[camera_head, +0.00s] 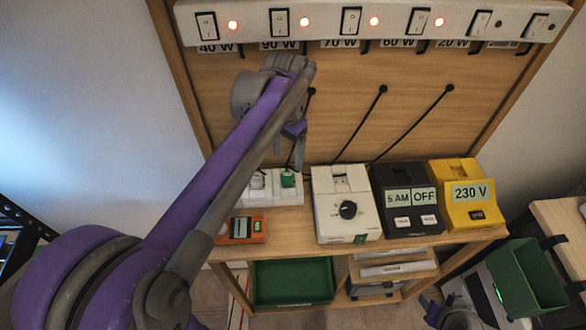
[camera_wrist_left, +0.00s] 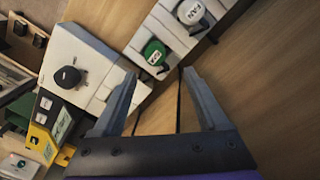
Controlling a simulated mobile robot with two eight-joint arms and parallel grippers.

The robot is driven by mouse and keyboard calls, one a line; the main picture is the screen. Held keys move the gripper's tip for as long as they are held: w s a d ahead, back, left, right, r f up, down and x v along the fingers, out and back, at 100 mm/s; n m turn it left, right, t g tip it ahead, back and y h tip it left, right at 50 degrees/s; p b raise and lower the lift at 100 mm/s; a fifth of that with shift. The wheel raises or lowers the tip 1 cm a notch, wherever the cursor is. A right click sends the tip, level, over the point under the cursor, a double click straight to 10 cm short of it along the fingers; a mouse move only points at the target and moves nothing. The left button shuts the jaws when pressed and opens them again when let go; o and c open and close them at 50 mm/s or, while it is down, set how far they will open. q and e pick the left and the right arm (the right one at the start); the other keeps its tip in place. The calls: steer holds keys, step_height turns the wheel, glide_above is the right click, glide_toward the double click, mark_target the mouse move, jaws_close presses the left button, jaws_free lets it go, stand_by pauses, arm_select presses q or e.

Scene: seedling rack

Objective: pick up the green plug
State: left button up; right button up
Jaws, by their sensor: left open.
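The green plug (camera_head: 288,179) sits in the white power strip (camera_head: 257,193) at the left of the wooden bench, next to a white plug (camera_head: 257,181). In the left wrist view the green plug (camera_wrist_left: 155,53) has a pale label on top and stands upright in the strip. My left gripper (camera_head: 298,158) is above the strip, close to the green plug. Its jaws (camera_wrist_left: 159,73) are open and empty, with the plug showing just beyond the fingertips, untouched as far as I can see. A grey and purple part of my right arm shows at the bottom edge.
A white box with a black knob (camera_head: 332,217) stands right of the strip, then a black meter (camera_head: 405,219) and a yellow 230 V box (camera_head: 465,214). An orange device (camera_head: 242,238) lies in front of the strip. Black cables run up the wooden back panel (camera_head: 350,130).

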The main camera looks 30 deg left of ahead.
mark_target(287, 174)
arm_select(q)
steer(key=s+f, duration=0.1)
steer(key=f, duration=0.2)
steer(key=shift+s+d, duration=0.2)
steer(key=shift+s, duration=0.15)
steer(key=f, duration=0.3)
steer(key=shift+w+f, duration=0.25)
steer(key=shift+s, duration=0.1)
jaws_close()
